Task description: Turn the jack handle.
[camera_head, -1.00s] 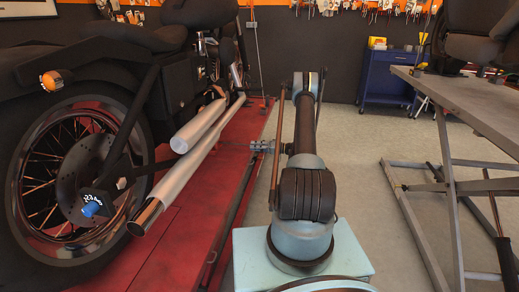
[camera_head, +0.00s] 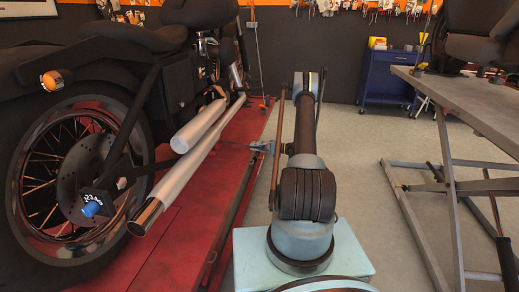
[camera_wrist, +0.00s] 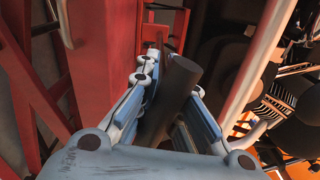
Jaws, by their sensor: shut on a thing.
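The jack handle (camera_wrist: 178,80) is a dark, round bar in the wrist view, running between the two fingers of my gripper (camera_wrist: 170,84). The fingers are shut on it, one along each side. Its lower part is hidden behind the gripper body. In the head view my gripper (camera_head: 262,149) is small, at the right edge of the red lift. A thin dark rod shows just left of it there, too small to make out clearly.
The red motorcycle lift (camera_head: 185,215) carries a black motorcycle (camera_head: 180,70) with chrome exhaust pipes close to my gripper. A grey lift table (camera_head: 470,110) stands on the right. A blue cart (camera_head: 388,78) is at the back. Floor between is clear.

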